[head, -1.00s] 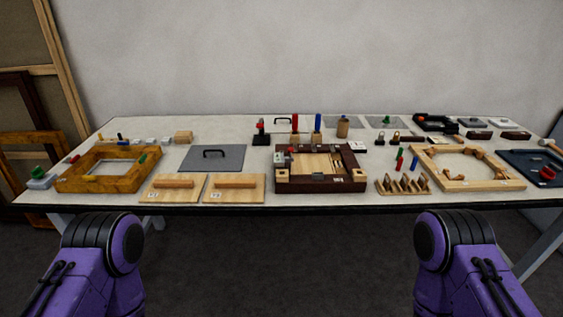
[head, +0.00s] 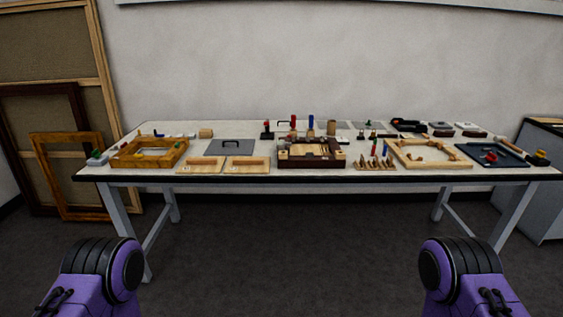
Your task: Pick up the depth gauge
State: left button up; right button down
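No item on the table is clearly readable as the depth gauge at this distance. Only purple and black parts of my two arms show at the bottom left and bottom right. Both grippers are out of view, and nothing of mine is near the table items.
The long white table (head: 222,178) carries a gilt frame (head: 122,159), a grey plate with a handle (head: 230,146), a dark wooden tray (head: 284,161), a pale frame (head: 400,161) and a dark blue tray (head: 470,158). Frames (head: 70,210) lean at left. A cabinet (head: 541,200) stands right. Floor before the table is clear.

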aim_at(280, 144)
jog(key=z, duration=1.1)
jog(key=i, duration=2.1)
jog(key=u, duration=0.8)
